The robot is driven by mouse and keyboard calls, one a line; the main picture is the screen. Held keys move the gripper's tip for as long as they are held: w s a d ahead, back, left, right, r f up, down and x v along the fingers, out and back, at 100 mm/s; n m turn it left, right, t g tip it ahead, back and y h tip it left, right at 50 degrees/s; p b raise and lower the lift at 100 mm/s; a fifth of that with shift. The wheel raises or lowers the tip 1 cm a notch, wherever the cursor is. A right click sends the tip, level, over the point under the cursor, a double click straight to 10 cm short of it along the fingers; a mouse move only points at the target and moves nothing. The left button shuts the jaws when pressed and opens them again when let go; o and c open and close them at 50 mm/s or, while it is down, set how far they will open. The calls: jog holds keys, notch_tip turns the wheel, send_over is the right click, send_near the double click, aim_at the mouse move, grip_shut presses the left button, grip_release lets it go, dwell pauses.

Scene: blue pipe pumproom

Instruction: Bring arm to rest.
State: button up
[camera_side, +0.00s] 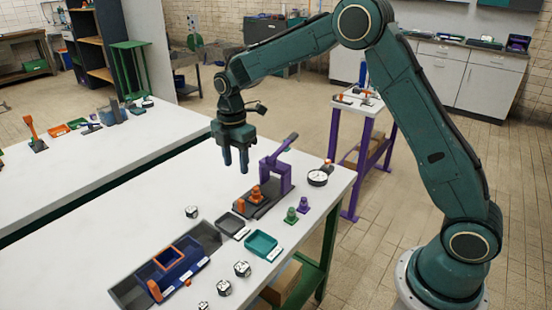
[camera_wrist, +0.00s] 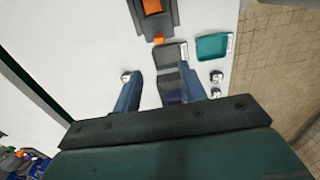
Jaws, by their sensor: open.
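My gripper (camera_side: 235,160) hangs above the far part of the white table (camera_side: 110,235), pointing down, with its two blue fingers apart and nothing between them. It is to the left of a purple lever press (camera_side: 277,172) on a dark base and clear of it. In the wrist view, my gripper's fingers (camera_wrist: 160,90) stand apart over the table, with a dark grey tray (camera_wrist: 170,54) showing below and between them.
A teal tray (camera_side: 261,244), a grey tray (camera_side: 231,224), a blue bin with orange parts (camera_side: 180,262), a round gauge (camera_side: 318,178), small green and purple pieces (camera_side: 291,215) and several white cubes (camera_side: 242,269) are on the table. Its left part is bare.

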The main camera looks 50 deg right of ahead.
jog(key=s+r+m+t, duration=0.3)
jog(key=s+r+m, duration=0.6)
jog(key=s+r, duration=0.65)
jog(key=s+d+m+t, duration=0.1)
jog(key=s+m, duration=0.8)
jog(key=s, duration=0.9)
jog(key=shift+d+f+t, duration=0.2)
jog(key=shift+f+t, duration=0.25)
jog(key=shift+t, duration=0.35)
